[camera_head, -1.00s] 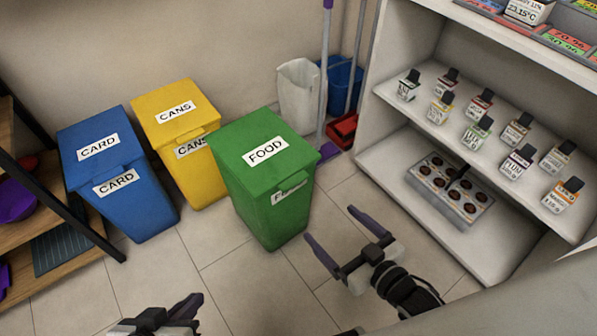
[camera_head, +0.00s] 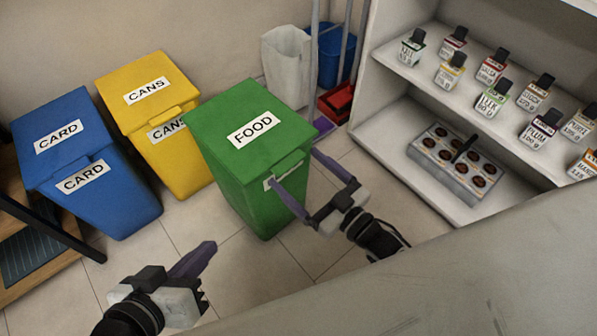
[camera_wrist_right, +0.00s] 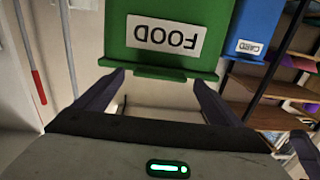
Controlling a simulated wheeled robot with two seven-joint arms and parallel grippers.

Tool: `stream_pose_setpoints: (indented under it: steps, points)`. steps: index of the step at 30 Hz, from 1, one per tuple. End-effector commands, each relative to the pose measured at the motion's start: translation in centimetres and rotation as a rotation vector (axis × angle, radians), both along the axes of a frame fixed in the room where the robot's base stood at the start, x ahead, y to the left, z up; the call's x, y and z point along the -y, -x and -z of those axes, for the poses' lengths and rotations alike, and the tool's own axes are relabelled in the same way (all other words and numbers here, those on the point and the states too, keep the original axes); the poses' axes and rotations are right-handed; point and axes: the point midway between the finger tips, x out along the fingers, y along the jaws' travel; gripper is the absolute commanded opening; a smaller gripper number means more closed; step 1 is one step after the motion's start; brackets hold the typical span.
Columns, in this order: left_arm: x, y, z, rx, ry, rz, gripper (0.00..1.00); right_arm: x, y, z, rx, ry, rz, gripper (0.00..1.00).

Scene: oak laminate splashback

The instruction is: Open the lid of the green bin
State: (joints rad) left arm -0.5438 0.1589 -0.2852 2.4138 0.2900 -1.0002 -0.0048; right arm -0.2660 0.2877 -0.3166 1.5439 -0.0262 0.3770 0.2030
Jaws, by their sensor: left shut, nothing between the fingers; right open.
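The green bin (camera_head: 250,190) labelled FOOD stands on the tiled floor with its lid (camera_head: 240,118) closed. A handle lip sticks out at the lid's front edge. My right gripper (camera_head: 305,178) is open in front of the bin, its fingers pointing at the bin's front near the lid edge. In the right wrist view, the lid (camera_wrist_right: 215,20) and its lip (camera_wrist_right: 158,73) appear upside down just beyond the open fingers, with nothing between them. My left gripper (camera_head: 208,250) is shut and empty, low at the left, apart from the bins.
A yellow CANS bin (camera_head: 185,165) and a blue CARD bin (camera_head: 110,205) stand left of the green bin. A white shelf unit (camera_head: 400,155) with labelled bottles is at the right. A white bin (camera_head: 287,65) and a red dustpan (camera_head: 337,102) stand behind. A pale surface (camera_head: 450,280) fills the lower right.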

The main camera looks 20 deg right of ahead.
Motion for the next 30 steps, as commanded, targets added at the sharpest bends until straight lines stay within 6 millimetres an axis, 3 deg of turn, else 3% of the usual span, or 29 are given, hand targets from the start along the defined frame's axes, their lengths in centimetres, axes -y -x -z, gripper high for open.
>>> stream_pose_setpoints:
  steps: [12,23,30]
  points:
    - [0.2,-0.03,-0.27,0.008,0.016,0.0,0.0,-0.43,-0.92,-0.03,-0.001,0.0,0.0,0.89]
    - [0.18,-0.03,-0.28,0.009,0.014,0.0,0.0,-0.41,-0.9,-0.02,-0.001,-0.001,0.0,0.3]
    - [-0.06,-0.02,-0.91,0.007,-0.003,-0.001,0.0,-0.14,-0.83,-0.69,-0.011,0.003,0.005,0.3]
